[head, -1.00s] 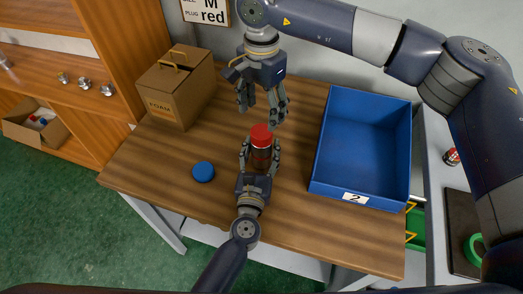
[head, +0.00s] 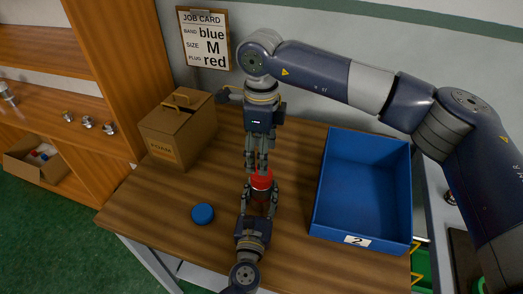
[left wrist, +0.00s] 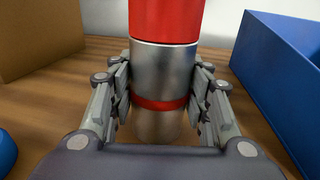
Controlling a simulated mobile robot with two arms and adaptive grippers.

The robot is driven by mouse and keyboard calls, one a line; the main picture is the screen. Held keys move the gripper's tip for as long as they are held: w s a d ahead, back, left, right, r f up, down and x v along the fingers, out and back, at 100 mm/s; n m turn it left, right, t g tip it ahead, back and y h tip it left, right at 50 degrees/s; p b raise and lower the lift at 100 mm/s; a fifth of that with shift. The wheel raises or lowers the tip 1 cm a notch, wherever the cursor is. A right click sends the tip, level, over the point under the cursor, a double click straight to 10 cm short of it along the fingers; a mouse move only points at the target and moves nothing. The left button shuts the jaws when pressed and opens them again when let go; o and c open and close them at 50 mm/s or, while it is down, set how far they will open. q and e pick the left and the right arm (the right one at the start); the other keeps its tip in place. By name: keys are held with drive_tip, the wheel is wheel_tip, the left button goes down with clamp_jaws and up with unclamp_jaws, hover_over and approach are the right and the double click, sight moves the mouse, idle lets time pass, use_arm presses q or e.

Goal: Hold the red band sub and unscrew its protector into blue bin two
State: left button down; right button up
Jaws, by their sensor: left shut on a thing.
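The sub (left wrist: 165,75) is a metal cylinder with a red band (left wrist: 160,104), standing upright on the table. A red protector (head: 261,180) caps its top; it also shows in the left wrist view (left wrist: 166,20). My left gripper (head: 259,203) is shut on the sub's body, with fingers on both sides at band height in the left wrist view (left wrist: 163,108). My right gripper (head: 257,167) points down from above, its fingertips at the protector's top. Whether they grip it is unclear. The blue bin (head: 318,205) labelled 2 stands to the right, its visible inside empty.
A loose blue cap (head: 203,214) lies on the wooden table (head: 165,220), left of the sub. A cardboard foam box (head: 178,130) stands at the back left. A job card (head: 204,38) on the wall reads band blue, size M, plug red. Table between cap and box is clear.

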sight(261, 190)
drive_tip(key=m, duration=0.3)
drive_tip(key=shift+m, duration=0.4)
drive_tip(key=m, duration=1.2)
drive_tip(key=shift+m, duration=0.3)
drive_tip(key=m, duration=1.5)
drive_tip(key=shift+m, duration=0.4)
drive_tip(key=shift+f, duration=4.05)
drive_tip(key=shift+c, duration=0.3)
